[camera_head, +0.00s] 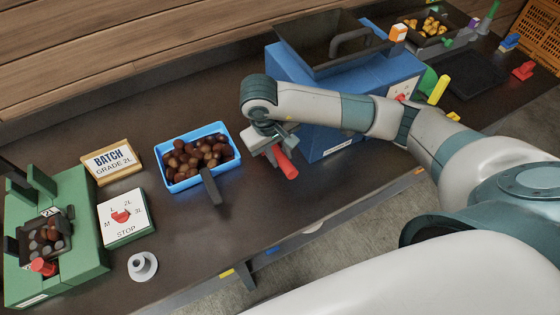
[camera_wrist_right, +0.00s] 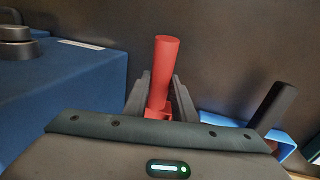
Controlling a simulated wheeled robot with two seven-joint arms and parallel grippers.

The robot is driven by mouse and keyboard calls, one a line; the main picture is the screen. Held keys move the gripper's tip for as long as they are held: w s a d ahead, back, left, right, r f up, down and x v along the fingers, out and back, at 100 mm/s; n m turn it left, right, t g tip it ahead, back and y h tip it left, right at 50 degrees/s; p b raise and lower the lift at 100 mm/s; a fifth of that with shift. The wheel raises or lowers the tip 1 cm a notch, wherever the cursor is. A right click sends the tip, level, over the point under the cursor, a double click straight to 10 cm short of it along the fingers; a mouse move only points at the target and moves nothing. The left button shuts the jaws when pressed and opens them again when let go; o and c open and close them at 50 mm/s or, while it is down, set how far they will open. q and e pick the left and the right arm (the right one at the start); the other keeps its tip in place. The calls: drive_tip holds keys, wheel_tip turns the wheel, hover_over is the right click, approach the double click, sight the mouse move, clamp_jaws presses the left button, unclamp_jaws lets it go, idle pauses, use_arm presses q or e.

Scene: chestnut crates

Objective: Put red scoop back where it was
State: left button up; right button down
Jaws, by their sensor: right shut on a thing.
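The red scoop (camera_head: 283,163) is in my right gripper (camera_head: 270,140), in front of the blue machine (camera_head: 340,120). Its red handle also shows in the right wrist view (camera_wrist_right: 164,70), standing between the two dark fingers, which are shut on it. In the head view the scoop is held beside the machine's left front corner, and its upper part is hidden by the gripper. I cannot tell whether it touches the table. My left gripper is not in view.
A blue tray of chestnuts (camera_head: 234,150) with a dark handle (camera_head: 211,187) lies left of the gripper. Further left are a batch sign (camera_head: 112,161), a dial box (camera_head: 124,218), a white ring-shaped piece (camera_head: 142,266) and a green machine (camera_head: 85,250). Bare table (camera_head: 240,210) lies before the tray.

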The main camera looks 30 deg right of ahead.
sight(278, 157)
wheel_tip(278, 157, down, 3)
drive_tip(key=shift+s+r+p, duration=0.1)
drive_tip(key=shift+p, duration=0.4)
drive_tip(key=shift+f, duration=0.4)
drive_tip(key=shift+f, duration=0.15)
drive_tip(key=c, duration=1.5)
unclamp_jaws()
drive_tip(key=shift+o, duration=0.2)
drive_tip(key=shift+r, duration=0.25)
